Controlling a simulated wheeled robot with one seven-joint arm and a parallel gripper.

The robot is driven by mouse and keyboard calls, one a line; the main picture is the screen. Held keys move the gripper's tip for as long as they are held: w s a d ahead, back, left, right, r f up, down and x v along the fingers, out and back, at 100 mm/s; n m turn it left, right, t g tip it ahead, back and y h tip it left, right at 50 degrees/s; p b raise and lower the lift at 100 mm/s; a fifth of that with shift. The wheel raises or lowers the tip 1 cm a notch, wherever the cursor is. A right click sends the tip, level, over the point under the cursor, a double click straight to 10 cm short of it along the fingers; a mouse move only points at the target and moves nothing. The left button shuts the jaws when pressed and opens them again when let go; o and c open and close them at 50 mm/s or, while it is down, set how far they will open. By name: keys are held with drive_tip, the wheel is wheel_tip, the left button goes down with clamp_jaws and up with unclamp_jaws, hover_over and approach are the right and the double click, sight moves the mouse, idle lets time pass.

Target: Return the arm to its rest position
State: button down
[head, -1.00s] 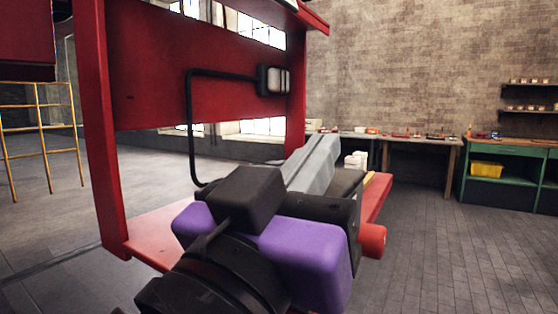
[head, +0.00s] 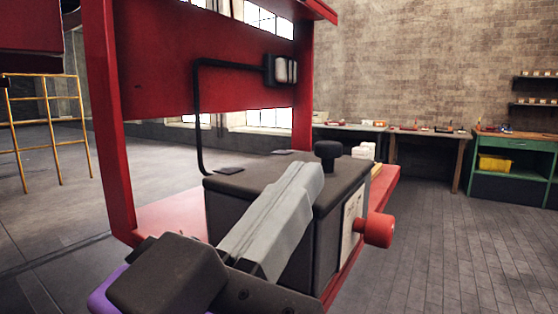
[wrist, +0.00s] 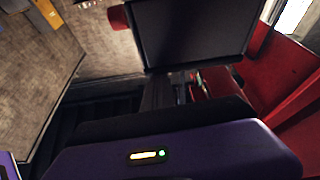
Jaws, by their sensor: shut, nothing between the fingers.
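My arm reaches in from the bottom of the head view, with black and purple links. My gripper (head: 308,176) seems to be the long grey tapered end, its two halves together, with nothing visible between them. It passes in front of the dark box (head: 345,195) in the head view; I cannot tell whether it touches. In the wrist view, my purple housing with a small lit indicator fills the bottom. The fingertips are not clear there.
The box has a black top knob (head: 328,151) and a red side knob (head: 378,230). It stands on a red ledge in a red frame (head: 103,130). A yellow railing (head: 54,147) is at left. A green workbench (head: 515,145) stands at back right. The floor at right is clear.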

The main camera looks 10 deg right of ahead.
drive_tip(key=shift+s+a+f, duration=0.25)
drive_tip(key=shift+a, duration=0.05)
drive_tip(key=a+r+n+t+y, duration=0.4)
drive_tip(key=a, duration=0.1)
drive_tip(key=w+a+f+n+t+y, duration=0.25)
drive_tip(key=a+f+n+y, duration=0.4)
drive_tip(key=n+y, duration=0.4)
drive_tip(key=s+d+f+n+g+y, duration=0.1)
drive_tip(key=d+f+g+y, duration=0.2)
drive_tip(key=f, duration=0.8)
drive_tip(key=s+d+f+n+g+y, duration=0.1)
drive_tip(key=d+f+g+y, duration=0.3)
drive_tip(key=f, duration=0.7)
drive_tip(key=s+d+f+m+g+h, duration=0.3)
drive_tip(key=s+d+f+m+h, duration=0.6)
drive_tip(key=s+d+f, duration=1.2)
wheel_tip(320, 180, up, 20)
drive_tip(key=s+m+p, duration=0.1)
drive_tip(key=p, duration=1.7)
drive_tip(key=shift+s+y, duration=0.2)
drive_tip(key=shift+y, duration=0.15)
